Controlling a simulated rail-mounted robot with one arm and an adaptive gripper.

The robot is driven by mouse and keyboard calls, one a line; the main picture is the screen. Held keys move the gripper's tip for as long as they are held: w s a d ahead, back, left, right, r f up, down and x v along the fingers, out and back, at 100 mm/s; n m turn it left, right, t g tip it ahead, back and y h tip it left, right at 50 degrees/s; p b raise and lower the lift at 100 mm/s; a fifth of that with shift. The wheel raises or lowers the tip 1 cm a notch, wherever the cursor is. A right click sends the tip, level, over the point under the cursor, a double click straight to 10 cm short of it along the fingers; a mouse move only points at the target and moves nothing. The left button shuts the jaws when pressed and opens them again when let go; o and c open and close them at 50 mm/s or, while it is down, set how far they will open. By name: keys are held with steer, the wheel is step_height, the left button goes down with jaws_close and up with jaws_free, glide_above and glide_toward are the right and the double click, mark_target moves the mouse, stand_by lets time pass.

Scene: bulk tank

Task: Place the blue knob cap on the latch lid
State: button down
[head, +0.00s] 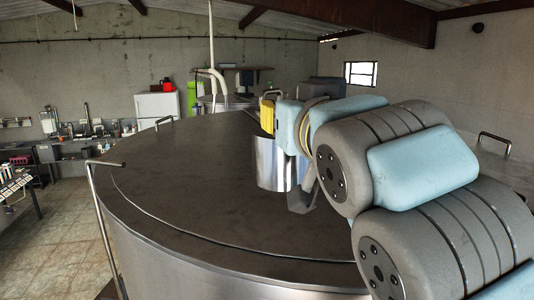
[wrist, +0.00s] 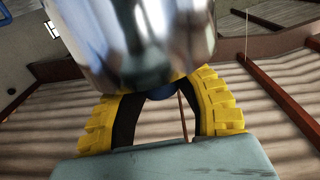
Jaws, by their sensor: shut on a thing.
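My gripper (head: 267,113) has yellow ribbed fingers and is at the upper part of a shiny metal cylinder (head: 275,166) standing on the tank top. In the wrist view the fingers (wrist: 164,90) close around a small blue piece, the blue knob cap (wrist: 164,93), of which only a sliver shows. The shiny cylinder (wrist: 145,40) fills the top of that view and hides the fingertips and most of the cap. I cannot tell whether the cap touches the cylinder. The latch lid is not clearly distinguishable in either view.
The broad dark tank top (head: 190,185) is clear to the left of the cylinder. A bent metal rail (head: 100,205) stands at the tank's left edge. White pipes (head: 212,75) rise behind the tank. A cluttered bench (head: 85,140) is at the far left.

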steer(key=w+d+f+p, duration=0.1)
steer(key=w+f+p, duration=0.2)
steer(key=w+f, duration=0.8)
steer(key=shift+w+d+f+p, duration=0.3)
steer(key=shift+d+f+p, duration=0.1)
steer(key=shift+f, duration=0.1)
steer(key=shift+f+b, duration=0.45)
steer(key=shift+f, duration=0.05)
steer(key=c, duration=0.8)
jaws_free()
steer(key=shift+r, duration=0.1)
steer(key=v, duration=0.4)
steer(key=b+v, duration=0.1)
steer(key=v, duration=0.7)
steer(key=shift+r+b, duration=0.35)
steer(key=shift+r, duration=0.05)
